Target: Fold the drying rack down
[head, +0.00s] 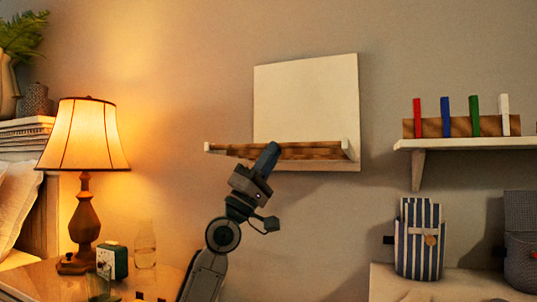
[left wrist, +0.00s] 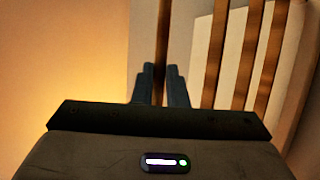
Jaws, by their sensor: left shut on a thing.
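The drying rack (head: 308,98) is a pale panel on the wall with a frame of brown wooden bars (head: 315,151) between white end pieces. The frame stands out from the panel's lower part, about level, seen nearly edge-on. My left gripper (head: 270,152) is at the frame's front, left of its middle, reaching up from below. In the left wrist view the fingers of my left gripper (left wrist: 161,72) are shut on the bar nearest them (left wrist: 162,30). Several more bars (left wrist: 214,55) run alongside it to the right. My right gripper is not in view.
A lit lamp (head: 85,138), a small green clock (head: 112,261) and a glass bottle (head: 145,245) stand on the table at lower left. A shelf with coloured pegs (head: 465,144) is on the wall at right. Below it is a striped pouch (head: 419,240). The wall around the rack is bare.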

